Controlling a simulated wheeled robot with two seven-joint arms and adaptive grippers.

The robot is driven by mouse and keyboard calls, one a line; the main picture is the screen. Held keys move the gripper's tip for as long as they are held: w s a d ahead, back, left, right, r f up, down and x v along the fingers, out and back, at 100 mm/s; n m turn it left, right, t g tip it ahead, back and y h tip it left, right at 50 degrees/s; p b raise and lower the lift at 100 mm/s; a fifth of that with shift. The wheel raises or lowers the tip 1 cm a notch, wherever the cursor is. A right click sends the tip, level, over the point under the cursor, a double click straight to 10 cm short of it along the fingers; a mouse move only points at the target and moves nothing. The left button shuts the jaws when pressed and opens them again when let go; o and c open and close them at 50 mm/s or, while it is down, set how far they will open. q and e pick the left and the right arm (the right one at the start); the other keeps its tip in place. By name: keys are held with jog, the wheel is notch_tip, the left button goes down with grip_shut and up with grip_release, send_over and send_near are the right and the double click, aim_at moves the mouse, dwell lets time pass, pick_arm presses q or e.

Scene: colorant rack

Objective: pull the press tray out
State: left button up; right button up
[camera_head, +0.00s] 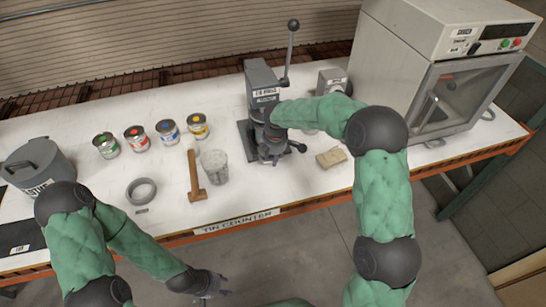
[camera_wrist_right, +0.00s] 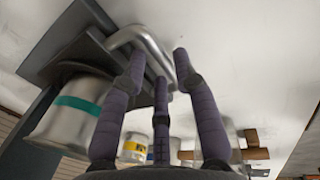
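The grey press (camera_head: 262,80) stands on the counter with its long lever upright. My right gripper (camera_head: 270,157) is at the foot of the press and hides much of that area. In the right wrist view, a bent metal handle (camera_wrist_right: 148,38) at a dark plate (camera_wrist_right: 62,55) lies between the fingers of my right gripper (camera_wrist_right: 160,62). The fingertips are apart, and I cannot tell whether they grip the handle. A tin with a teal band (camera_wrist_right: 75,112) is below the plate in that picture. My left gripper (camera_head: 216,286) is open and empty, in front of the counter.
A large machine (camera_head: 440,70) fills the right end.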

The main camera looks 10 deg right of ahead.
grip_shut()
jog(key=s, duration=1.3)
jog(key=shift+s+d+b, duration=0.3)
jog(key=shift+s, duration=0.1)
grip_release()
